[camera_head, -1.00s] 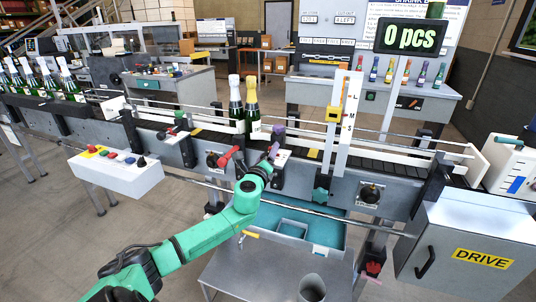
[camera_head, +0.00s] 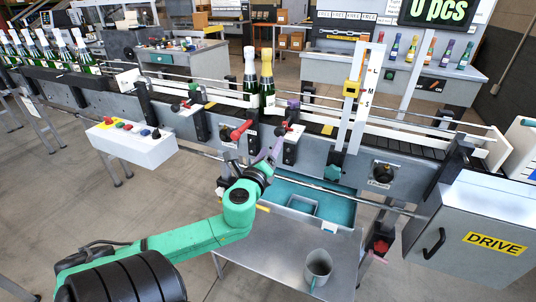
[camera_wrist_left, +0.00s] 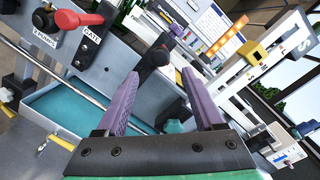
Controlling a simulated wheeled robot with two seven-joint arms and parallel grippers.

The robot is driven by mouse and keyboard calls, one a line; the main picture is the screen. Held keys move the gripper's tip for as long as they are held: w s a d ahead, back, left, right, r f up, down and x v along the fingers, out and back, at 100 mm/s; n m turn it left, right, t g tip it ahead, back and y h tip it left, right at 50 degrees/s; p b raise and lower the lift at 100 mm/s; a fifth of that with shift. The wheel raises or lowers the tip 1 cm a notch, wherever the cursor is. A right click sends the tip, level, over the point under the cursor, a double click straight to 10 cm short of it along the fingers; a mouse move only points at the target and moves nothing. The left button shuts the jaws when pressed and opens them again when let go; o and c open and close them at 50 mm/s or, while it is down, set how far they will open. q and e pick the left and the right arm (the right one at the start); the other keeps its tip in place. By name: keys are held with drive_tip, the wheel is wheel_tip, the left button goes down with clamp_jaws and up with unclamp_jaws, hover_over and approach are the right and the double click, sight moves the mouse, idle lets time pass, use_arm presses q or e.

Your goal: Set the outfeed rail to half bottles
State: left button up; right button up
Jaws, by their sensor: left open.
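The outfeed rail's upright white scale (camera_head: 362,110) carries the letters L, M and S. A yellow block (camera_head: 351,89) sits on it in the upper half; the block also shows in the left wrist view (camera_wrist_left: 256,54). A green star knob (camera_head: 333,172) is at the foot of the scale; a teal part (camera_wrist_left: 175,125), perhaps this knob, shows between the fingers in the wrist view. My left gripper (camera_head: 274,150), with purple fingers, is in front of the machine, left of the star knob. In the wrist view its fingers (camera_wrist_left: 160,105) are apart and empty. My right gripper is out of view.
A red gate handle (camera_head: 241,131) and a black-knobbed lever (camera_head: 291,128) are close to the left gripper. Two bottles (camera_head: 266,80) stand on the conveyor. A teal tray (camera_head: 290,192) and a steel table (camera_head: 280,240) with a grey cup (camera_head: 318,268) lie below.

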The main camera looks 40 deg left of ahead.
sight(278, 133)
use_arm(q)
drive_tip(key=shift+v, duration=0.95)
drive_tip(key=w+a+m+p, duration=0.1)
drive_tip(key=w+m, duration=0.2)
drive_tip(key=w+a+m+p, duration=0.2)
drive_tip(key=w+m, duration=0.2)
drive_tip(key=w+a+m+p, duration=0.1)
drive_tip(key=w+m+p, duration=0.1)
drive_tip(key=w+m, duration=0.1)
drive_tip(key=shift+w+a+m+h, duration=0.3)
drive_tip(key=shift+a+m, duration=0.1)
drive_tip(key=shift+m, duration=0.2)
drive_tip(key=shift+s, duration=0.1)
clamp_jaws()
